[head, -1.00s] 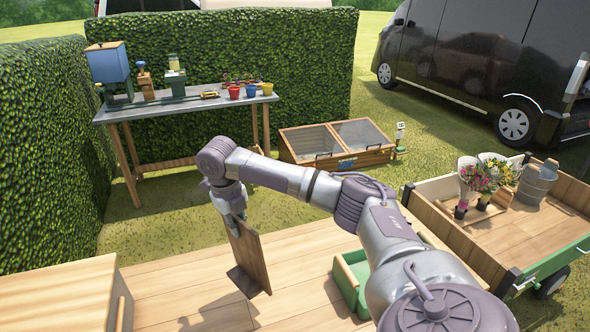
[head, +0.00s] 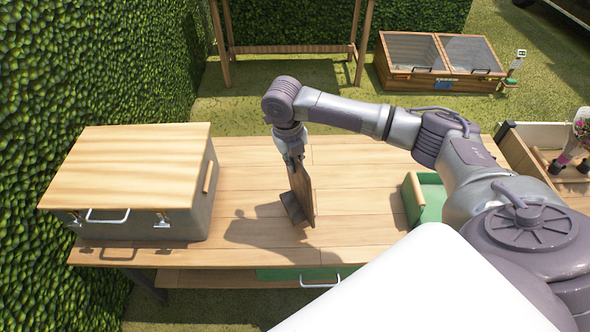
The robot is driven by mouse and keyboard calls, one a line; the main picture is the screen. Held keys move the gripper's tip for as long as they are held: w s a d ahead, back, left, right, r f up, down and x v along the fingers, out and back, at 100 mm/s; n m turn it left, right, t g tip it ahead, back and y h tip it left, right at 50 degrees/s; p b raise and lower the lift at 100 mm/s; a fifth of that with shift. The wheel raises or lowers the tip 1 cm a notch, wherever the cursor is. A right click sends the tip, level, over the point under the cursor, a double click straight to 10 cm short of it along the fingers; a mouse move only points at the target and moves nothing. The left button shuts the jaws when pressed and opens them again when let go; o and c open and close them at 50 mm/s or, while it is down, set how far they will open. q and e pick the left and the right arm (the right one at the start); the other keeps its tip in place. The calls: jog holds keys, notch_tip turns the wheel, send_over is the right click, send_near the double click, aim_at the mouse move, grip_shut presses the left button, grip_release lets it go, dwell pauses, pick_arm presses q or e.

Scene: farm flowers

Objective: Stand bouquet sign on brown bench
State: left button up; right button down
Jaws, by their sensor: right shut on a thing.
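The bouquet sign is a brown wooden board (head: 301,193) with a foot at its lower end. My right gripper (head: 294,160) is shut on its top edge, and the board hangs upright, slightly tilted, over the wooden bench (head: 355,230). Its shadow falls on the bench top to the left, and I cannot tell whether its foot touches the surface. The sign's face is mostly turned away. My left gripper is not in view.
A grey box with a wooden lid (head: 130,170) stands on the bench's left end. A green tray (head: 425,198) sits on the right, by my arm. The bench middle is clear. Behind are a hedge (head: 95,60) and a cold frame (head: 440,62).

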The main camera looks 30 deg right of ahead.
aim_at(295, 175)
jog(key=shift+f+p, duration=0.3)
jog(key=shift+f, duration=1.7)
jog(key=c, duration=1.2)
grip_release()
jog(key=shift+f, duration=0.1)
notch_tip(295, 175, up, 12)
jog(key=a+b, duration=0.1)
jog(key=shift+a, duration=0.25)
jog(key=shift+a, duration=0.1)
